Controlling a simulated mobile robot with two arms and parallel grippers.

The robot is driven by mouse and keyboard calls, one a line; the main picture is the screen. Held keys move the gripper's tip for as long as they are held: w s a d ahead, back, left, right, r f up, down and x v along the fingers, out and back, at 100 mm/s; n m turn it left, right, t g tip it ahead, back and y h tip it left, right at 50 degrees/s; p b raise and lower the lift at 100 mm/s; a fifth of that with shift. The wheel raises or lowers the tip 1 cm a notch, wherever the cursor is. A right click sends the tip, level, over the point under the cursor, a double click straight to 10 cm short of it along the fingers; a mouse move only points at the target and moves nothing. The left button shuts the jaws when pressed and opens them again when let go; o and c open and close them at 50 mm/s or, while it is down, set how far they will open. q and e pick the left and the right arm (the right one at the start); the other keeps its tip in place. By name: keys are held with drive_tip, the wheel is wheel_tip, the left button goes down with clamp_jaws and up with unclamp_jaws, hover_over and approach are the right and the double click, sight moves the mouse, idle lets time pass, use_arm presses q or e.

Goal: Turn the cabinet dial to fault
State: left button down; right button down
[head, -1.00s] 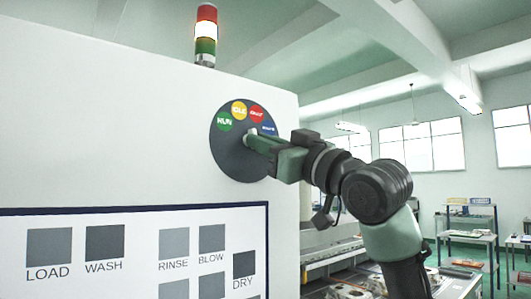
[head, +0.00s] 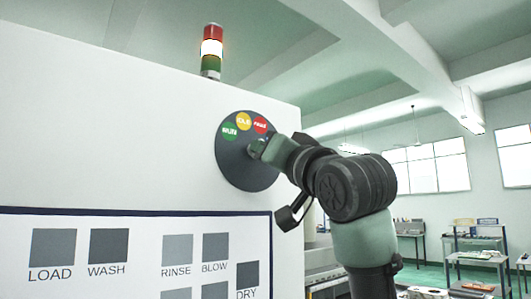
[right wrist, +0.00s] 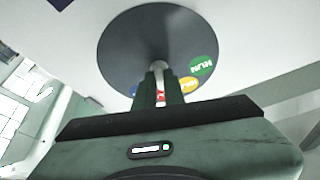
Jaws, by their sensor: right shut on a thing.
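The cabinet dial (head: 236,168) is a dark round plate on the white cabinet front, with a small knob (right wrist: 158,67) at its centre. Around its edge are a green RUN label (head: 229,131), a yellow IDLE label (head: 244,121) and a red label (head: 261,125) whose text is too small to read surely. A blue label (right wrist: 134,90) shows partly in the right wrist view and is hidden in the head view. My right gripper (head: 258,149) is shut on the knob, its fingers covering part of the plate. My left gripper is out of view.
The white cabinet (head: 120,130) fills the left side, with a panel of grey squares (head: 130,250) below the dial. A red, white and green signal tower (head: 211,50) stands on top. Shelves (head: 475,245) stand far off at the right.

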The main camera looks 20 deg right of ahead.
drive_tip(key=shift+s+r, duration=0.1)
drive_tip(key=shift+r, duration=0.1)
drive_tip(key=c, duration=1.5)
unclamp_jaws()
drive_tip(key=shift+w+f, duration=0.15)
drive_tip(key=shift+w, duration=0.1)
drive_tip(key=b+v, duration=0.4)
drive_tip(key=v, duration=0.3)
drive_tip(key=shift+s, duration=0.4)
drive_tip(key=shift+f, duration=0.2)
